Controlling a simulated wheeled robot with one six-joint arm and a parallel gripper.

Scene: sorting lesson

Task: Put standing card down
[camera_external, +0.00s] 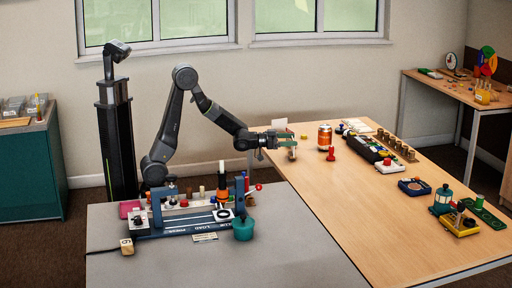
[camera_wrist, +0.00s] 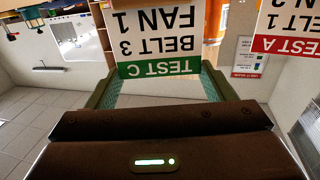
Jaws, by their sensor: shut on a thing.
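A standing card (camera_wrist: 158,40) with a green band reads TEST C, BELT 3, FAN 1; it appears upside down in the wrist view. My gripper (camera_wrist: 158,82) has its green fingers on both sides of this card and is shut on it. In the external view my gripper (camera_external: 288,140) is over the far left end of the wooden table. The card's lower edge and any contact with the table cannot be made out. A second card (camera_wrist: 286,45) with a red band reading TEST A shows at the right of the wrist view.
The wooden table (camera_external: 350,220) holds an orange can (camera_external: 325,137) and a red piece (camera_external: 331,154) just right of my gripper. Several trays and pegs line its right side. The wooden table's near middle is clear.

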